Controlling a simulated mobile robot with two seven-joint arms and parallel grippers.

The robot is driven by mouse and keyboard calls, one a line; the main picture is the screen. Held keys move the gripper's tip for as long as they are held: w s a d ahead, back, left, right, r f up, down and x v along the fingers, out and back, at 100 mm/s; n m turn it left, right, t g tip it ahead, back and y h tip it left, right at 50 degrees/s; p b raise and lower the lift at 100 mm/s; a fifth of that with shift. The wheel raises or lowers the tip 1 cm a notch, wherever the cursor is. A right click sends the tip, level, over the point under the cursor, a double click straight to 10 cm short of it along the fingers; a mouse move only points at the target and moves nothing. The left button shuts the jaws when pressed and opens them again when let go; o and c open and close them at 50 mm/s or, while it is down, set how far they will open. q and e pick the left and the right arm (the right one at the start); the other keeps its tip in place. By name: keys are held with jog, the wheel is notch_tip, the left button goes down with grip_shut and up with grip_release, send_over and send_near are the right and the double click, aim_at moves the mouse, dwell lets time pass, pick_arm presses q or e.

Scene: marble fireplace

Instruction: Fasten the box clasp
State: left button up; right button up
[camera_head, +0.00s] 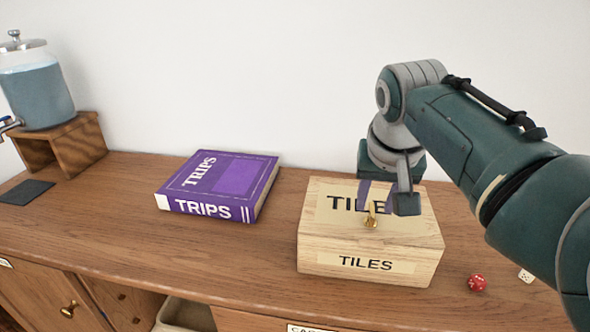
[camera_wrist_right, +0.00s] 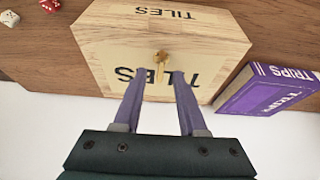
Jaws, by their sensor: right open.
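The light wooden box (camera_head: 322,238) marked TILES stands on the wooden sideboard, with its lid down. A small brass clasp (camera_head: 371,216) sits on the lid near the front edge. My right gripper (camera_head: 378,199) is above the lid, pointing down at the clasp. In the right wrist view the box (camera_wrist_right: 120,40) fills the upper middle, and the brass clasp (camera_wrist_right: 161,58) shows between and just beyond the tips of the purple fingers. These fingers (camera_wrist_right: 162,78) are open and hold nothing. I cannot tell whether they touch the lid. My left gripper is not in view.
A purple TRIPS book (camera_head: 222,184) lies left of the box. A red die (camera_head: 477,283) and a white die (camera_head: 526,276) lie to its right. A glass dispenser (camera_head: 38,92) stands on a wooden stand (camera_head: 80,145) at far left. Bare sideboard separates book and box.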

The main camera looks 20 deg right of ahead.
jog(key=shift+x, duration=1)
grip_shut()
